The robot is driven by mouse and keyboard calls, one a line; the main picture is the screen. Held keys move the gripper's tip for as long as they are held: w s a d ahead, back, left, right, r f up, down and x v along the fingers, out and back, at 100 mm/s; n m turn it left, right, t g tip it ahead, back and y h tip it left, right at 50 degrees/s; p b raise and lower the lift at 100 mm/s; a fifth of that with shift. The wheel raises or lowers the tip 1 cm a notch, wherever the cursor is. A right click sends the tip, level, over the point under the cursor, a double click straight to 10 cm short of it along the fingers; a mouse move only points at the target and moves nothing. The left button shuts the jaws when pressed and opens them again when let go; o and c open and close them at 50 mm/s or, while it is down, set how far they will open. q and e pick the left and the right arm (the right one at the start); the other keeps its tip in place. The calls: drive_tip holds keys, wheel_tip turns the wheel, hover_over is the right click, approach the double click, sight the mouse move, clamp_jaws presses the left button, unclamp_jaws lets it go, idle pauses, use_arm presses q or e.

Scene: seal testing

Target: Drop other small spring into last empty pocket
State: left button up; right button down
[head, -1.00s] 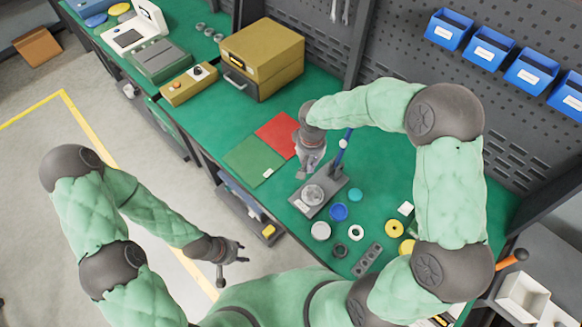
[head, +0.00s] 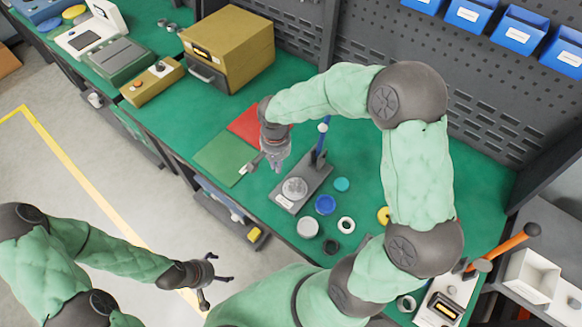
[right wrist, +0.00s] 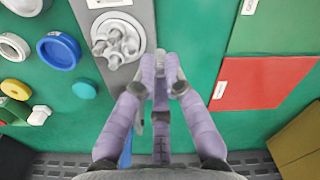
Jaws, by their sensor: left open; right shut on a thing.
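A round metal piece (head: 294,188) sits on a grey base plate (head: 282,204) on the green bench. In the right wrist view, several short pale cylinders stand in the round piece (right wrist: 129,53); I cannot tell which pocket is empty. My right gripper (head: 276,167) is just left of and behind the round piece in the head view. In the right wrist view its fingers (right wrist: 161,72) are closed together beside the round piece. They hold something small, mostly hidden, which I cannot make out as a spring. My left gripper (head: 208,283) is open and empty, away from the bench over the floor.
A blue post (head: 321,140) stands at the back of the plate. A blue ring (head: 325,205), teal disc (head: 342,184), white ring (head: 346,225) and metal cup (head: 307,228) lie to its right. Red (head: 246,124) and green (head: 222,155) mats lie left.

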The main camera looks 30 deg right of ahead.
drive_tip(key=shift+s+d+f+m+b, duration=0.55)
drive_tip(key=shift+m+b, duration=0.15)
drive_tip(key=shift+m, duration=0.75)
drive_tip(key=shift+s+d+f+m+b, duration=0.5)
drive_tip(key=shift+s+m+b, duration=0.15)
drive_tip(key=shift+m, duration=0.85)
drive_tip(key=shift+s+d+f+m+b, duration=0.5)
drive_tip(key=shift+m+b, duration=0.2)
drive_tip(key=shift+m, duration=0.75)
drive_tip(key=shift+f+b, duration=0.35)
drive_tip(key=c, duration=1.6)
unclamp_jaws()
drive_tip(key=shift+r, duration=0.2)
drive_tip(key=shift+r+p, duration=1.15)
drive_tip(key=shift+r, duration=0.45)
